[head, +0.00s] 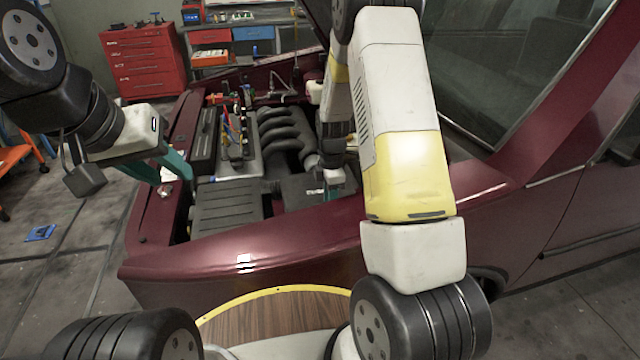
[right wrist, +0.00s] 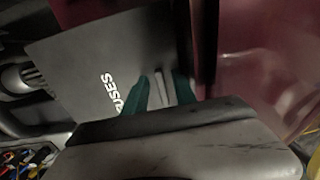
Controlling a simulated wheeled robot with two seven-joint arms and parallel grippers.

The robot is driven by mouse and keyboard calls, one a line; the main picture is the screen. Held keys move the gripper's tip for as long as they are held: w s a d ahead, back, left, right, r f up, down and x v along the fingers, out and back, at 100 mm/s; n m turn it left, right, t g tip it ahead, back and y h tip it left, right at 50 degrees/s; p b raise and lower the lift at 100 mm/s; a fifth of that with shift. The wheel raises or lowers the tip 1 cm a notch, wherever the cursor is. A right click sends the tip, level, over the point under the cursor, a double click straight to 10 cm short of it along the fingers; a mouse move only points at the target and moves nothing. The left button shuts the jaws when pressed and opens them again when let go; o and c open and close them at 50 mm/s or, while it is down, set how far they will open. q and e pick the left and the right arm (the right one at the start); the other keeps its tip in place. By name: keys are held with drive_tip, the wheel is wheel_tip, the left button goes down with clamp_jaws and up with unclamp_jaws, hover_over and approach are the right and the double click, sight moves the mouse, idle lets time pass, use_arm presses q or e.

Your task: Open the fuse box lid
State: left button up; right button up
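The fuse box lid (right wrist: 100,60) is a dark grey panel with white "FUSES" lettering in the right wrist view. In the head view it is a dark flat panel (head: 298,188) in the engine bay, partly hidden by my right arm; it looks closed. My right gripper (right wrist: 163,92) has its teal fingertips at the lid, on either side of a thin grey ridge. Whether they press on it I cannot tell. In the head view this gripper (head: 333,185) points down at the lid's right side. My left gripper (head: 160,170) is open and empty, over the car's left edge, away from the lid.
The dark red car body (head: 260,240) surrounds the engine bay. A ribbed black cover (head: 228,207) and black intake pipes (head: 280,130) lie beside the fuse box. Coloured wires (right wrist: 25,157) show in the wrist view. A red tool cabinet (head: 145,60) stands behind, far off.

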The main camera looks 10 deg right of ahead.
clamp_jaws()
idle(1.3)
